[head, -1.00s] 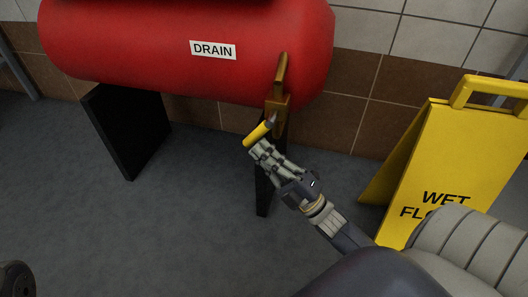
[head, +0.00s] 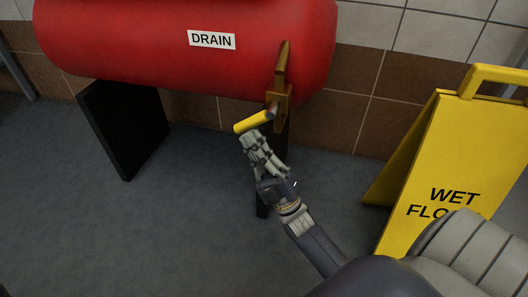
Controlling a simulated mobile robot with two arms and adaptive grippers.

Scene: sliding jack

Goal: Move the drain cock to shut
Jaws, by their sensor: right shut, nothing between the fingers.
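The drain cock is a brass fitting (head: 282,85) under the right end of the red tank, by the DRAIN label (head: 212,40). Its lever has a yellow handle (head: 253,122) on a short grey stem and points left and slightly down from the fitting. My right gripper (head: 250,136) is shut and empty, its fingertips just below the yellow handle. They look close to or against its underside; I cannot tell if they touch. My left gripper is out of view.
The red tank (head: 150,50) stands on black legs (head: 125,125) before a tiled wall. A yellow wet-floor sign (head: 445,150) stands to the right of my right arm. The grey floor at left is clear.

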